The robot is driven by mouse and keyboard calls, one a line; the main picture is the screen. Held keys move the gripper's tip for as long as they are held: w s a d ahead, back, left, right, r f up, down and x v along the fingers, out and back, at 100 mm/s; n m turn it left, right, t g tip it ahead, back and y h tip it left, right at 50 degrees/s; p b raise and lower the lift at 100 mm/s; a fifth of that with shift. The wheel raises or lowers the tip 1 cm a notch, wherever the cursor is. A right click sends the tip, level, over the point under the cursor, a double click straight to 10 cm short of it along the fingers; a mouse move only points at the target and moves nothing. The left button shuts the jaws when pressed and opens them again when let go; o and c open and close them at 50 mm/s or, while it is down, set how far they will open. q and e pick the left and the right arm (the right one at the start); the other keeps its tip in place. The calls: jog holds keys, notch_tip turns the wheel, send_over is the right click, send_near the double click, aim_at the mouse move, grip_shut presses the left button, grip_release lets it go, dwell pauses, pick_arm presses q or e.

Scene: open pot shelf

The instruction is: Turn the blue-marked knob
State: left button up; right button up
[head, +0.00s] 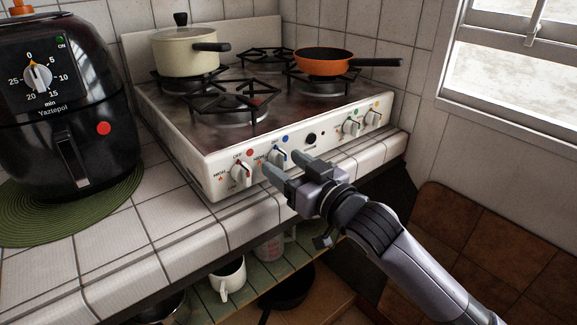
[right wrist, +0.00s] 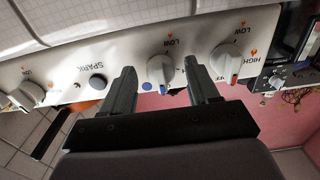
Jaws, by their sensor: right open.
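The blue-marked knob (head: 276,156) is a white stove knob on the front panel (head: 208,187), below a blue dot. In the right wrist view the blue-marked knob (right wrist: 160,70) appears between the two fingers, with space on both sides. My right gripper (head: 284,164) is open just in front of the panel; its fingers (right wrist: 160,75) point toward the knob. I cannot tell how deep the fingertips reach around it. My left gripper is not in view.
The red-marked knob (head: 241,173) is close to one finger. A black spark button (head: 311,138) and further knobs (head: 351,127) sit to the right. A cream pot (head: 188,56) and orange pan (head: 323,62) stand on the stove. An air fryer (head: 60,110) is left; a shelf with a mug (head: 228,278) lies below.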

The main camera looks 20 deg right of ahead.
jog(key=shift+c, duration=0.3)
jog(key=c, duration=0.9)
jog(key=shift+r+n+p, duration=0.25)
jog(key=shift+n+p, duration=0.45)
jog(key=shift+p, duration=0.4)
jog(key=shift+c, duration=0.2)
jog(key=shift+d+f+n+p, duration=0.1)
jog(key=shift+f+n+p, duration=0.05)
jog(key=shift+n+p, duration=0.75)
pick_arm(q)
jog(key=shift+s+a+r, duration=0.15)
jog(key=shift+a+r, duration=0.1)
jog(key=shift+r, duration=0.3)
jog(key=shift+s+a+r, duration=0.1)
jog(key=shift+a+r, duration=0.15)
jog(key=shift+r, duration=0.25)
pick_arm(e)
jog(key=shift+f, duration=0.1)
jog(key=o, duration=1)
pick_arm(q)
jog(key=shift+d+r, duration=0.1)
